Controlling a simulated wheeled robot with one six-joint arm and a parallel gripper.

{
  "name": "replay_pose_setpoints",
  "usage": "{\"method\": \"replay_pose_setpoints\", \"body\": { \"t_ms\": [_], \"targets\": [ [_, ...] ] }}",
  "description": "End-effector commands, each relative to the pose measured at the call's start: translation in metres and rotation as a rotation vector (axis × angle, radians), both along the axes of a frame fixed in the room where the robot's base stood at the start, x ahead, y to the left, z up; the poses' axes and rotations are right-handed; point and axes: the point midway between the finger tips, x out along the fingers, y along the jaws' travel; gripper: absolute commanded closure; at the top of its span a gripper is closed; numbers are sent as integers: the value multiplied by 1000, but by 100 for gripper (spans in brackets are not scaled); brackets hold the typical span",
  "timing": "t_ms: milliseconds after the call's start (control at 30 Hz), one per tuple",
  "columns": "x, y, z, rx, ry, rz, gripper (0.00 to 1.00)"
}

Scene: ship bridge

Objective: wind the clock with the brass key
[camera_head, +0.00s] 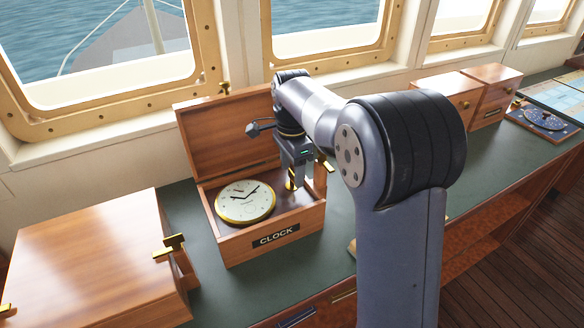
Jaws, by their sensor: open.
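The clock (245,201) has a white round face with a brass rim and dark hands. It lies face up in the left part of an open wooden box (272,252) labelled CLOCK. The box's lid (222,140) stands raised at the back. My gripper (304,184) is open and points down over the right part of the box, to the right of the clock and apart from it. A small brass piece (290,180) shows beside the fingers. I cannot tell whether it is the key, and the gripper partly hides that corner.
A closed wooden box (95,255) with brass latches stands at the front left. Wooden drawer boxes (460,95) and a dark blue instrument (543,117) stand at the right. Windows line the back. The green counter (400,163) is mostly clear right of the clock box.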

Motion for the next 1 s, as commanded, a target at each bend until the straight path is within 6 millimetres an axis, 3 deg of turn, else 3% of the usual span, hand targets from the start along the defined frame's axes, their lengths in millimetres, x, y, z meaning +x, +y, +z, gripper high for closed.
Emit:
{"method": "replay_pose_setpoints", "body": {
  "t_ms": [233,767,1000],
  "targets": [
    [0,0,-1,0,0,0,44],
    [0,0,0,0,1,0,88],
    [0,0,0,0,1,23,88]
  ]
}}
